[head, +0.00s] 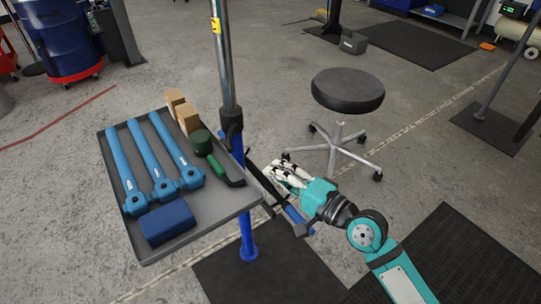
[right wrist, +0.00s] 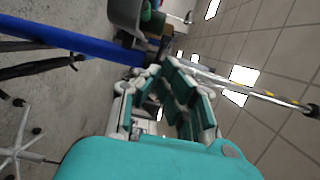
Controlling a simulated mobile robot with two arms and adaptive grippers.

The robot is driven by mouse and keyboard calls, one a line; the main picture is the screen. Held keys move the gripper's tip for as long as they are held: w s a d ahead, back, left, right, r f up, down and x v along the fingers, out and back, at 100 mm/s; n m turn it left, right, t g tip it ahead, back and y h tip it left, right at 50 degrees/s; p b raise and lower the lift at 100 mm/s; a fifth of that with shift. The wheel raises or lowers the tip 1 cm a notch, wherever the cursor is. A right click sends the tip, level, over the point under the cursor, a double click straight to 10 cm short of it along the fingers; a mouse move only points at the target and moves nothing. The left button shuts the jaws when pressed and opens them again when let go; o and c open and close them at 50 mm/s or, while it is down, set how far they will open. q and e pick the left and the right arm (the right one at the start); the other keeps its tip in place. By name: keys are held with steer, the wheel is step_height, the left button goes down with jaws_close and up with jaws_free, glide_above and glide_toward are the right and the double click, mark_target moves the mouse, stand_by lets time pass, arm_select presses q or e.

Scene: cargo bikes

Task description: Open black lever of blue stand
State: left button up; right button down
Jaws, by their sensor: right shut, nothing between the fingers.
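The blue stand has a blue lower post (head: 246,232) and a grey upper tube (head: 224,60), with a black collar (head: 232,122) where they meet. In the right wrist view the blue post (right wrist: 75,41) runs in from the left. I cannot clearly make out the black lever; dark parts sit around the collar. My right gripper (head: 277,174) is just right of the post, below the collar, its white fingers shut and empty. In the right wrist view the gripper (right wrist: 166,72) has its fingers close to the stand. I cannot tell whether they touch it. My left gripper is not in view.
A grey tray (head: 206,219) on the stand holds blue tools (head: 160,170), a blue box (head: 168,222), wooden blocks and a green-handled tool (head: 216,166). A black stool (head: 347,91) stands behind my right gripper. Black mats lie on the concrete floor.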

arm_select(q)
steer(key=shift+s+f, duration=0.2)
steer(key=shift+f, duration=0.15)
arm_select(e)
steer(key=shift+s+d, duration=0.2)
steer(key=shift+s, duration=0.3)
steer(key=shift+s+d, duration=0.15)
steer(key=shift+s, duration=0.3)
